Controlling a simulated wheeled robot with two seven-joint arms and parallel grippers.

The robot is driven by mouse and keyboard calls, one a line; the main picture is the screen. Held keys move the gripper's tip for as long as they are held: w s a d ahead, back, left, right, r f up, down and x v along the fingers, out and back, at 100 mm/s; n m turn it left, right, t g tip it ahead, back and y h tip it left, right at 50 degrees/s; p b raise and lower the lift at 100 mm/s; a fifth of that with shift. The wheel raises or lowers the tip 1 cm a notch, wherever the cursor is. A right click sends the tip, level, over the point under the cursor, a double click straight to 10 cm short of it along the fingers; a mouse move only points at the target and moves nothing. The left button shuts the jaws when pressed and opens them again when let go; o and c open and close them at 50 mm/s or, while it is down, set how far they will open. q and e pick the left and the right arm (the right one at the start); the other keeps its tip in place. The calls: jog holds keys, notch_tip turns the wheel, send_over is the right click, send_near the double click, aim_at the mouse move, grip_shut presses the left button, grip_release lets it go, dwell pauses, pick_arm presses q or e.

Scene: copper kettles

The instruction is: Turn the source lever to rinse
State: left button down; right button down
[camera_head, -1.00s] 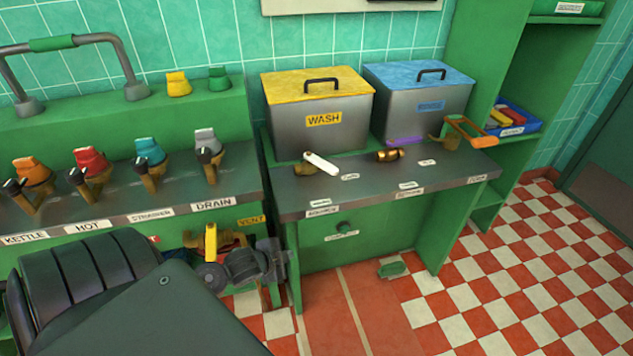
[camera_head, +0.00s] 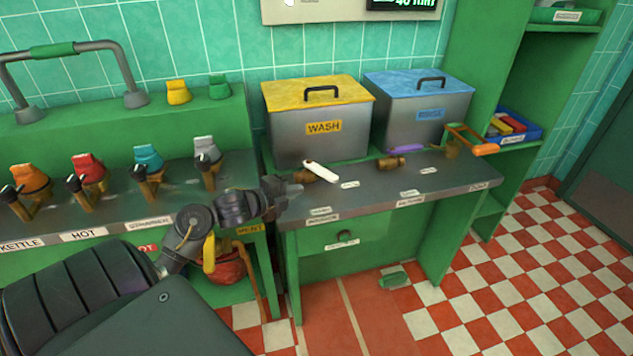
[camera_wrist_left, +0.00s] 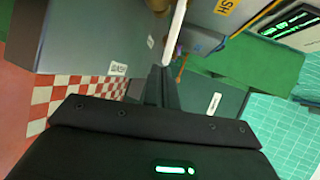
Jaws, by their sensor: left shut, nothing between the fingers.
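A white lever (camera_head: 321,172) on a brass valve stands on the grey counter, in front of the yellow-lidded WASH tank (camera_head: 305,139). It points toward the front right, and its small labels are too blurred to read, so I cannot confirm it is the source lever. The blue-lidded RINSE tank (camera_head: 420,112) is behind to the right. My left gripper (camera_head: 294,190) is shut and empty at the counter's left end, just left of the white lever. In the left wrist view the white lever (camera_wrist_left: 176,28) lies just beyond the shut fingertips (camera_wrist_left: 160,72). My right gripper is not in view.
A purple lever (camera_head: 406,149) on brass and an orange lever (camera_head: 486,149) stand farther right on the counter (camera_head: 380,188). Coloured valves, including a grey one (camera_head: 207,150), line the left bench. The checkered floor at right is clear.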

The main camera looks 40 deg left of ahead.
pick_arm(q)
send_near(321, 171)
jog(key=w+d+f, duration=0.1)
jog(key=w+f, duration=0.1)
jog(key=w+d+f, duration=0.1)
jog(key=w, duration=0.1)
jog(key=shift+d, duration=0.3)
jog(key=shift+w, duration=0.55)
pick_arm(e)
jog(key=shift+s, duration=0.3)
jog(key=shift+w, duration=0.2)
pick_arm(q)
jog(key=shift+w+d, duration=0.1)
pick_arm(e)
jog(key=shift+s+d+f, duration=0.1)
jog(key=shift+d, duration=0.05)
